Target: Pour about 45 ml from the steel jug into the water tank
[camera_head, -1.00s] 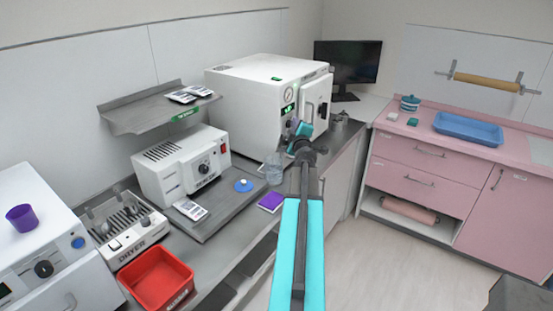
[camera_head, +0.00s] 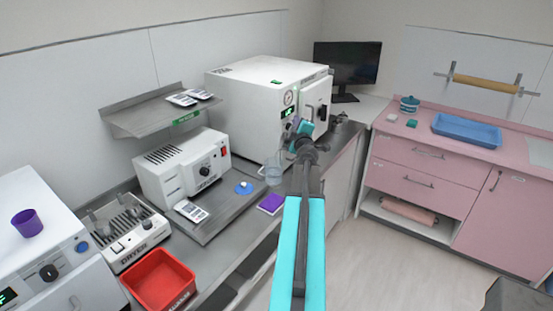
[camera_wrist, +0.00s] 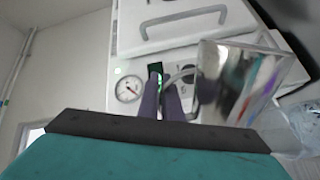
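The steel jug (camera_wrist: 243,85) is shiny and looks tilted in the wrist view, right of my gripper's fingers. My gripper (camera_wrist: 163,100) has its two dark fingers close together at the jug's curved handle (camera_wrist: 184,73), and looks shut on it. In the head view my gripper (camera_head: 304,126) is in front of the white autoclave (camera_head: 245,100), and I cannot make out the jug there. No water tank is clearly identifiable. A clear vessel (camera_head: 273,175) stands on the counter beside the autoclave; a clear shape also shows at the wrist view's right edge (camera_wrist: 308,125).
A blue disc (camera_head: 243,188) and purple packet (camera_head: 271,203) lie near the clear vessel. A white device (camera_head: 165,172), red bin (camera_head: 160,280) and shelf (camera_head: 150,115) are left. The autoclave's gauge (camera_wrist: 128,89) and door handle (camera_wrist: 183,17) are close to the gripper.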

